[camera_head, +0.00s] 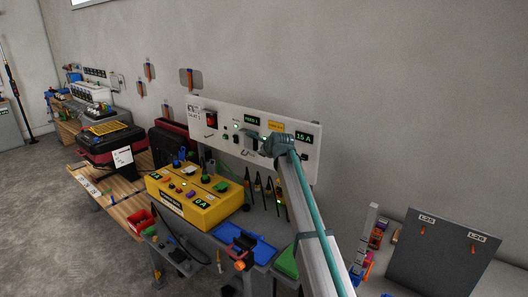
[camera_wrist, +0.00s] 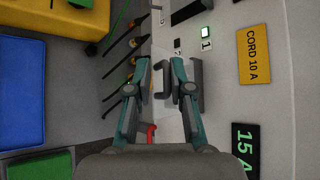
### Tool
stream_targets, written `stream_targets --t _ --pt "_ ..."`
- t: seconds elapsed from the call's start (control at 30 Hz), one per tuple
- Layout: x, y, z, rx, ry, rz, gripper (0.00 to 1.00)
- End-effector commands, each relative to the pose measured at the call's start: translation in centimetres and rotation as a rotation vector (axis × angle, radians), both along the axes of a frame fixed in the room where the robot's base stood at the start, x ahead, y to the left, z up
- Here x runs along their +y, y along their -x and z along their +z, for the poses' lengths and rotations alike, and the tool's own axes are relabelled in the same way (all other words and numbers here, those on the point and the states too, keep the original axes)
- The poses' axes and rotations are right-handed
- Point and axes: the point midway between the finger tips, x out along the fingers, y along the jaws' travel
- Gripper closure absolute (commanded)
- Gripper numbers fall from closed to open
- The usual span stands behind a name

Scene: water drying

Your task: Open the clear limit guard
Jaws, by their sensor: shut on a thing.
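My gripper (camera_head: 275,146) is at the white wall panel (camera_head: 225,112), below the yellow label. In the wrist view, the fingertips of my gripper (camera_wrist: 160,78) are a short way apart at a dark bracket-shaped handle (camera_wrist: 199,84) on the panel face. The right finger overlaps the handle, and the grip is shut on it. The clear limit guard itself cannot be made out; its transparent part is not distinct in either view. In the head view my arm and gripper hide this part of the panel.
The yellow control box (camera_head: 205,205) stands on the bench below the panel. Several dark probes hang under the panel. A blue mat (camera_head: 255,247) and a green mat (camera_head: 287,262) lie in front. A "CORD 10 A" label (camera_wrist: 254,56) and "15 A" display (camera_wrist: 246,150) are beside the handle.

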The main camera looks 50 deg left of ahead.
Motion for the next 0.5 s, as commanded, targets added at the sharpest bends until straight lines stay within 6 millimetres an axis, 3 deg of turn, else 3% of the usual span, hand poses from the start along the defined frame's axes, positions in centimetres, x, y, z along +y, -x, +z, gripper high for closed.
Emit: stream_targets --t 0.13,0.17,0.2,0.5 --pt "0.11 -0.67 0.33 -0.013 -0.006 -0.005 1.0" --pt "0.1 -0.68 0.31 -0.013 -0.005 -0.004 0.74" --pt "0.09 -0.67 0.28 -0.013 -0.005 -0.005 0.67" --pt "0.0 -0.31 0.11 -0.006 -0.003 -0.003 0.67"
